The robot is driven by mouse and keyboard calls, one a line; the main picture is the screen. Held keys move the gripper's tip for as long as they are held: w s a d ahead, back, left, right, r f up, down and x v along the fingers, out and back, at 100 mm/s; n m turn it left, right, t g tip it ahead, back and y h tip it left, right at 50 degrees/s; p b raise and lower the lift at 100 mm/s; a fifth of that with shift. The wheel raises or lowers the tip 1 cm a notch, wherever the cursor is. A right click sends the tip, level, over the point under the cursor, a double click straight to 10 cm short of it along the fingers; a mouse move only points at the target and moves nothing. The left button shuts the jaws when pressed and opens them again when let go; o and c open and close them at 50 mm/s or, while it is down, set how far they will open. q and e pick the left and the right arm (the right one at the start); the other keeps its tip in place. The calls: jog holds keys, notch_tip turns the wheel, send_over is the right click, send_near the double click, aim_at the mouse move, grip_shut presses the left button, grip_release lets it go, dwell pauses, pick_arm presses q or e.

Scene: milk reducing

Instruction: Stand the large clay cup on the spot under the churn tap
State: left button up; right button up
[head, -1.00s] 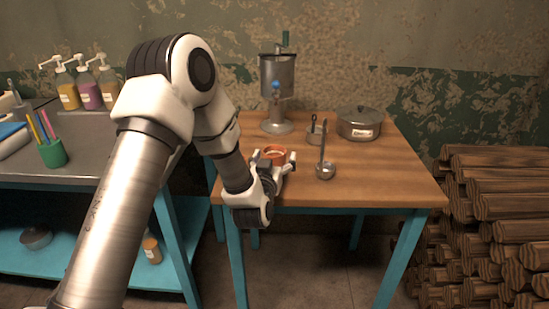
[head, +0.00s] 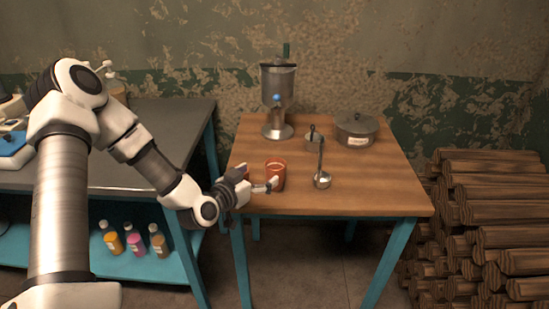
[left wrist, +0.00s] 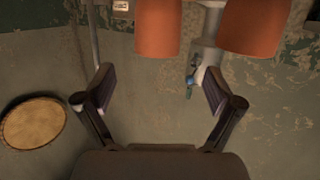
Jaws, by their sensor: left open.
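An orange-red clay cup (head: 276,175) stands upright near the front left of the wooden table. My left gripper (head: 262,184) is open and empty at the table's left front edge, close beside this cup. In the left wrist view, which looks upside down, the gripper (left wrist: 158,76) has its fingers apart. One clay cup (left wrist: 158,28) lines up between them, and another (left wrist: 257,24) lies off to the right. In the head view the second cup is mostly hidden by my gripper. The metal churn (head: 277,85) with its blue tap (head: 277,98) stands behind. My right gripper is out of view.
The table's right side is clear. Stacked logs (head: 490,220) lie right; a grey bench (head: 170,125) is left.

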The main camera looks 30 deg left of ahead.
aim_at(281, 161)
pick_arm(q)
jog(key=shift+m+h, duration=0.3)
jog(key=w, duration=0.2)
jog(key=w+f, duration=0.1)
jog(key=w, duration=0.2)
jog(key=w+b, duration=0.1)
jog(key=w, duration=0.1)
jog(key=shift+w+d+f, duration=0.2)
jog(key=shift+w+d, duration=0.05)
jog(key=shift+w, duration=0.15)
jog(key=shift+s, duration=0.1)
jog(key=c, duration=1.4)
jog(key=shift+r, duration=0.15)
